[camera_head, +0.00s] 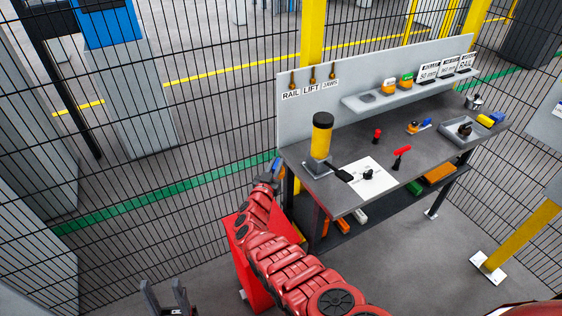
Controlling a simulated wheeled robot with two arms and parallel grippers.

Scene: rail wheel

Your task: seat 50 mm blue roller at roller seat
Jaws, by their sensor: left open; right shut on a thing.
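My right gripper (270,179) is at the left end of the workbench, shut on a small blue thing (278,166). It may be the blue roller, but it is too small to tell. My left gripper (168,298) is low at the left, over the floor, open and empty. Another blue cylinder (497,117) lies beside a yellow one (485,121) at the bench's far right. I cannot tell which part is the roller seat. A small black fixture (368,174) stands on a white plate (377,185) near the bench's front left.
A yellow cylinder with black ends (322,139) stands on the workbench (334,207) near my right gripper. A red-handled tool (401,157), a red knob (377,136) and a grey tray (447,133) are further right. A shelf (405,93) runs behind. Mesh fencing surrounds the area.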

